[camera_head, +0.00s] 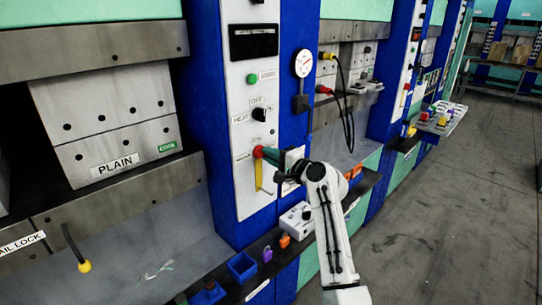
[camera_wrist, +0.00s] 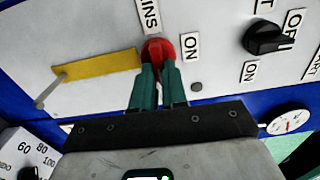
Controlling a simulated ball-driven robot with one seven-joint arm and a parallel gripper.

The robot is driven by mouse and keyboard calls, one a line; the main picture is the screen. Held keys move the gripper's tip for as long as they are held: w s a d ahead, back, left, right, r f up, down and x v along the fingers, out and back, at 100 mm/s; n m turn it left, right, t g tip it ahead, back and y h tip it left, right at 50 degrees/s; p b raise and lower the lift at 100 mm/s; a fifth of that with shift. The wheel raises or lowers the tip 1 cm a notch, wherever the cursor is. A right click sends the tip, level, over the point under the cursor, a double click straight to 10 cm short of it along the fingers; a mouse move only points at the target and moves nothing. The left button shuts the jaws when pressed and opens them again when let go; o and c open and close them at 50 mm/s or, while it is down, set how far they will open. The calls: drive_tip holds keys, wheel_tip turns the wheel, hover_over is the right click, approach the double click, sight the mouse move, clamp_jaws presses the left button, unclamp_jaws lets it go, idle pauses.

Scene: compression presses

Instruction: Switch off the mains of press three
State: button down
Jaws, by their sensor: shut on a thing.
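The red mains switch (camera_head: 257,152) sits on the white control panel (camera_head: 232,95) of the near press, with a yellow strip (camera_head: 259,176) hanging below it. In the wrist view the red switch (camera_wrist: 157,47) lies between the words MAINS and ON, and the yellow strip (camera_wrist: 95,68) runs left from it. A grey pin shows at the strip's far end. My gripper (camera_wrist: 158,72) has its green fingertips shut on the red switch; they hide part of it. In the head view my gripper (camera_head: 268,156) reaches it from the right. No press number is readable.
A black heat knob (camera_head: 259,115) and a green button (camera_head: 252,78) are above the switch. A round gauge (camera_head: 303,63) is on the blue column to the right. Blue bins (camera_head: 242,267) and a grey box (camera_head: 296,220) stand on the ledge below. The floor at right is clear.

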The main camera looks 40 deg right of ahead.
drive_tip(key=c, duration=1.2)
unclamp_jaws()
drive_tip(key=shift+o, duration=0.2)
drive_tip(key=s+b, duration=0.2)
drive_tip(key=s, duration=0.8)
drive_tip(key=shift+s+d, duration=0.25)
drive_tip(key=shift+s, duration=0.15)
drive_tip(key=shift+f, duration=0.1)
drive_tip(key=s+a+f+n+g+y, duration=0.1)
drive_tip(key=s+a+f+n+g, duration=0.45)
drive_tip(key=a+f, duration=0.4)
drive_tip(key=s+a+f+n+g+y, duration=0.1)
drive_tip(key=s+a+f+n+g, duration=0.4)
drive_tip(key=f, duration=0.8)
drive_tip(key=s+a+f+n+g+h, duration=0.1)
drive_tip(key=s+a+f+n+g, duration=0.1)
drive_tip(key=s, duration=0.5)
drive_tip(key=s+a+f+n+g+h, duration=0.1)
drive_tip(key=s+a+f+n+g, duration=0.1)
drive_tip(key=s, duration=0.6)
drive_tip(key=s+a+f+n+g, duration=0.2)
drive_tip(key=s+a+f, duration=0.1)
drive_tip(key=s, duration=0.5)
drive_tip(key=shift+s+a+f+n+h, duration=0.25)
drive_tip(key=shift+a+f+n+h, duration=0.1)
drive_tip(key=shift+a+f+h, duration=0.05)
